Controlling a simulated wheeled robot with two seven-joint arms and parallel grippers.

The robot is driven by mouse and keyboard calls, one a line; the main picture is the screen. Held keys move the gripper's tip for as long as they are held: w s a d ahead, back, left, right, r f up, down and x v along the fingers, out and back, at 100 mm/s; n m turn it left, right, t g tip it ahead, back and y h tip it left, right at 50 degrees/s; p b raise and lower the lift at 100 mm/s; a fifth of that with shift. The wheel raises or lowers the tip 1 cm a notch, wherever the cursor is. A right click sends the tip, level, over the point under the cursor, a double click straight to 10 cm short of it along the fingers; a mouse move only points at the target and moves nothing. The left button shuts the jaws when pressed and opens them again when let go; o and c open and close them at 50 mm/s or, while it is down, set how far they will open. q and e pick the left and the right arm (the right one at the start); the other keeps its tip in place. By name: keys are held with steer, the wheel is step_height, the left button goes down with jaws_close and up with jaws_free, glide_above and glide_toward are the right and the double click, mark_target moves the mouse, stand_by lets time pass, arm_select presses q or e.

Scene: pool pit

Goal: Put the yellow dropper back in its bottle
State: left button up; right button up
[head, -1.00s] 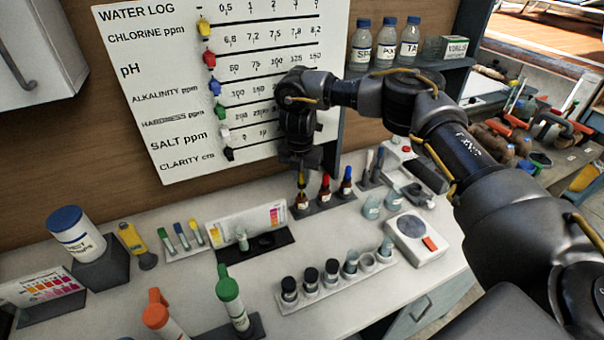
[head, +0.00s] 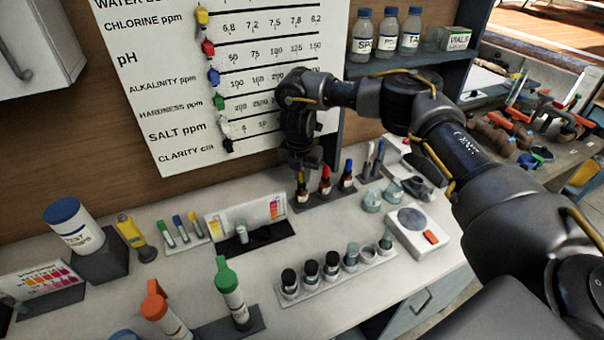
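The yellow dropper (head: 301,178) shows just below my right gripper (head: 301,168). It is upright at the mouth of the leftmost small brown bottle (head: 303,196), and its tip is hidden inside or behind the bottle neck. My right gripper points down over that bottle with its fingers around the dropper's top; the fingertips are dark and small, so I cannot tell whether they grip it. The brown bottles with the red dropper (head: 325,173) and blue dropper (head: 347,169) stand to the right in the same dark rack (head: 325,199). My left gripper is not in view.
A row of several vials in a white rack (head: 335,280) stands in front. A white meter (head: 416,232) is at the right. A colour card (head: 245,216) stands left of the bottles. The water log board (head: 180,100) is close behind my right arm.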

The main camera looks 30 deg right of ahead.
steer(key=shift+f+b, duration=0.3)
steer(key=shift+f, duration=0.35)
stand_by(0.4)
steer(key=o, duration=0.7)
steer(key=shift+c, duration=0.2)
steer(key=shift+r, duration=0.1)
step_height(320, 180, up, 5)
steer(key=p, duration=0.4)
steer(key=shift+f, duration=0.2)
step_height(320, 180, up, 2)
steer(key=p, duration=0.2)
steer(key=shift+r+p, duration=0.2)
steer(key=shift+p, duration=0.15)
steer(key=shift+f, duration=0.1)
